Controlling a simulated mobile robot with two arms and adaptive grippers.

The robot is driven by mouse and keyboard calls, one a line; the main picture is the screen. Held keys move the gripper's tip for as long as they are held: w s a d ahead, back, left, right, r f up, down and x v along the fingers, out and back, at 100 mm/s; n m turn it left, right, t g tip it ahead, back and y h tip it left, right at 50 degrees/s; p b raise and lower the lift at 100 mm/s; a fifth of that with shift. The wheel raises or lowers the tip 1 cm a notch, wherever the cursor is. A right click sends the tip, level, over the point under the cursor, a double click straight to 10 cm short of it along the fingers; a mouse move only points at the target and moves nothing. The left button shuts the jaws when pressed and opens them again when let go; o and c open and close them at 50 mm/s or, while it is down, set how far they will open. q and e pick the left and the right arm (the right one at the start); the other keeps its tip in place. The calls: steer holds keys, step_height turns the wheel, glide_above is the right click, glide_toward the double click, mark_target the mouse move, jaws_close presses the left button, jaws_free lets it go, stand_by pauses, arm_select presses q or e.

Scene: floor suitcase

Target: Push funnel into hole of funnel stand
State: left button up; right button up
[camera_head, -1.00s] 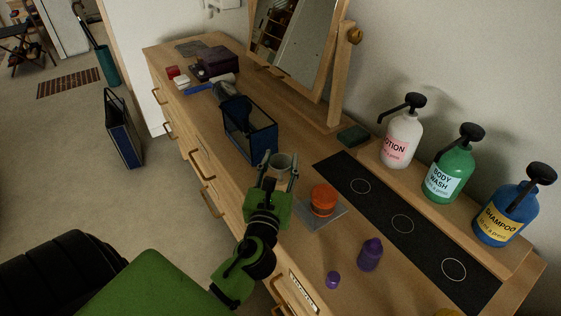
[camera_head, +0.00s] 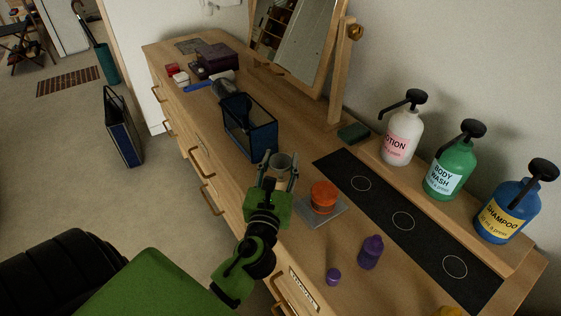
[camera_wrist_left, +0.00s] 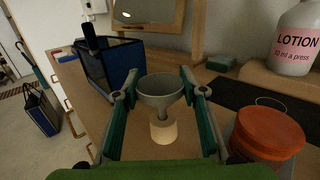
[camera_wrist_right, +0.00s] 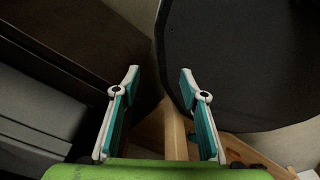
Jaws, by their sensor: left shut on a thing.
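The grey funnel (camera_wrist_left: 163,88) sits between the fingers of my left gripper (camera_wrist_left: 159,74), wide mouth up and narrow spout down. A pale round funnel stand (camera_wrist_left: 163,132) is directly below the spout on the dresser top. The spout's tip meets the stand's top in the picture, but I cannot tell how deep it sits in the hole. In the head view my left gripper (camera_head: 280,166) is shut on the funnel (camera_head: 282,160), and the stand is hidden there. My right gripper (camera_wrist_right: 160,72) is open and empty, away from the dresser top.
A blue-framed mesh box (camera_head: 250,130) stands just beyond the funnel. An orange jar (camera_head: 324,197) on a grey plate is to the right. Lotion (camera_head: 402,138), body wash (camera_head: 448,175) and shampoo (camera_head: 505,212) pumps line the back shelf.

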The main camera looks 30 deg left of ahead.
arm_select(q)
steer(key=shift+f+b, duration=0.45)
steer(key=shift+f, duration=0.3)
stand_by(0.3)
steer(key=o, duration=0.8)
steer(key=shift+s, duration=0.1)
steer(key=v, duration=1.2)
